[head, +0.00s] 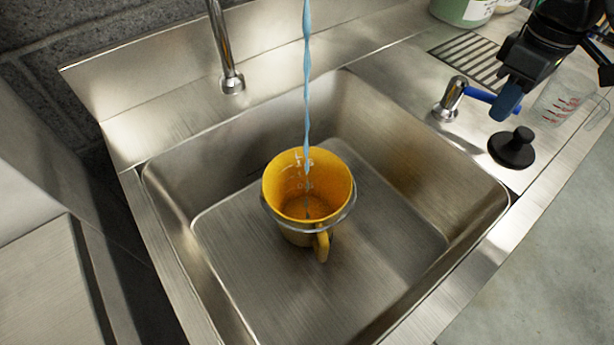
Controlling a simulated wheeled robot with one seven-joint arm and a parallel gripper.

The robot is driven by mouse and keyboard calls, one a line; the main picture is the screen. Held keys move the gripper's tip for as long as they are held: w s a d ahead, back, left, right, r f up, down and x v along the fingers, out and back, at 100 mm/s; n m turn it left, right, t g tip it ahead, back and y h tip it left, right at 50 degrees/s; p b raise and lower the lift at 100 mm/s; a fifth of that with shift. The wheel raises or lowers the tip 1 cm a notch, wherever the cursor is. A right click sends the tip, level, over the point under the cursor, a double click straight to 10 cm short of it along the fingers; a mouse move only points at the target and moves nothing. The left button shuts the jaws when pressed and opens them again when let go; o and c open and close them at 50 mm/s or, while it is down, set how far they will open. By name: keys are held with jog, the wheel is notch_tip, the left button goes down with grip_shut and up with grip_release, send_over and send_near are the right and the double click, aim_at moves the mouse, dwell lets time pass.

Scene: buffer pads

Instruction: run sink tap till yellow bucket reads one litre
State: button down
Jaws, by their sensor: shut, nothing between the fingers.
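The yellow bucket (278,188) stands upright in the steel sink (395,240), with its wire bail at the rim and its handle toward me. White marks show on its inner wall; the legible one looks like 0.5. A blue-tinted stream of water (307,90) falls into it. The water level inside is hard to make out. The tap spout (222,45) rises behind the sink; its outlet is out of frame. The tap's lever (478,95) is blue, on a chrome body right of the sink. My gripper (507,103) is shut beside the lever's right end; I cannot tell if they touch.
A black round plug with a knob (513,147) sits on the right ledge. A ribbed drainer (472,58) and a pale green tub (462,10) are at the back right.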

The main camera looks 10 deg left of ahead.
jog(key=shift+d, duration=0.1)
jog(key=shift+w+d, duration=0.6)
jog(key=shift+w, duration=0.35)
jog(key=shift+w+d, duration=0.25)
jog(key=shift+w, duration=0.45)
jog(key=r+p, duration=0.1)
jog(key=p, duration=0.1)
jog(key=s+r+p, duration=0.1)
jog(key=r+p, duration=0.3)
jog(key=shift+s+a+r, duration=0.15)
jog(key=shift+s+a, duration=0.2)
jog(key=shift+s, duration=0.05)
jog(key=w, duration=0.8)
jog(key=shift+w, duration=0.3)
